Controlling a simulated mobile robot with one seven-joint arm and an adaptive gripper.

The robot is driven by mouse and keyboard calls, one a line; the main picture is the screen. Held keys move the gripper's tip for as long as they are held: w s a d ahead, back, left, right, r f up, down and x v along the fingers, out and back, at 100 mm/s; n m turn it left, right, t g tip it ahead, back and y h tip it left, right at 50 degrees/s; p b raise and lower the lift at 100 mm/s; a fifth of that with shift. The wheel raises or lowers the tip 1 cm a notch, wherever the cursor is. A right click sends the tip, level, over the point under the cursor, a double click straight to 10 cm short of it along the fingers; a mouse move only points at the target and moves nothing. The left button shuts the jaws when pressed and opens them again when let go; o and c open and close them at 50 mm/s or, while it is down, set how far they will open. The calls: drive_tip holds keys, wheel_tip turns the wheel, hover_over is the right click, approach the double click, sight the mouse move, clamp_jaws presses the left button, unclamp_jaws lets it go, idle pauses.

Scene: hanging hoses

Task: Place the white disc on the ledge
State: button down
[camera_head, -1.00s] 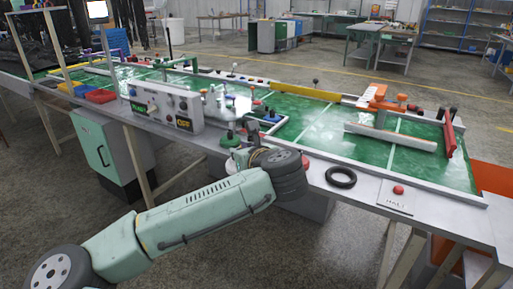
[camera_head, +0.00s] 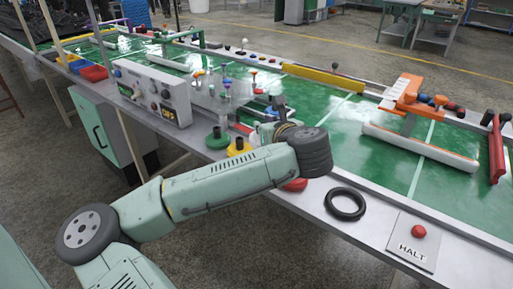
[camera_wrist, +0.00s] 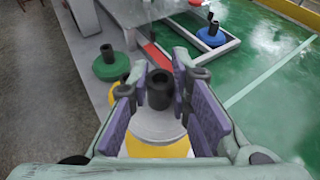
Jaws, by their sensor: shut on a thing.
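The white disc (camera_wrist: 158,126), with a dark upright post (camera_wrist: 160,90), is between my gripper's purple-padded fingers in the wrist view. My gripper (camera_wrist: 162,82) is shut on it by the post. The disc overlaps a yellow disc (camera_wrist: 158,148) below it; I cannot tell whether they touch. In the head view my gripper (camera_head: 272,118) is partly hidden behind my wrist, and I cannot make out the white disc. The grey ledge (camera_head: 379,222) runs along the near edge of the green table and also shows in the wrist view (camera_wrist: 86,84).
A green disc (camera_head: 217,139) and a yellow disc with posts stand on the ledge. A control box (camera_head: 153,94) stands left. A blue disc (camera_wrist: 211,37) sits inside a frame.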

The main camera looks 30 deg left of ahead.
wheel_tip(320, 180, down, 8)
drive_tip(key=shift+s+r, duration=0.1)
idle(0.4)
drive_tip(key=c, duration=1.5)
unclamp_jaws()
drive_tip(key=shift+f, duration=0.2)
drive_tip(key=shift+r, duration=0.1)
drive_tip(key=shift+r, duration=0.15)
drive_tip(key=b+v, duration=0.1)
drive_tip(key=v, duration=0.2)
drive_tip(key=b+v, duration=0.1)
drive_tip(key=v, duration=0.2)
drive_tip(key=b+v, duration=0.1)
drive_tip(key=v, duration=0.2)
drive_tip(key=shift+s+d+f, duration=0.25)
drive_tip(key=shift+d, duration=0.25)
drive_tip(key=s+d+r+b, duration=0.1)
drive_tip(key=b, duration=0.2)
drive_tip(key=shift+s+d+r, duration=0.1)
drive_tip(key=shift+d, duration=0.05)
drive_tip(key=shift+r, duration=0.1)
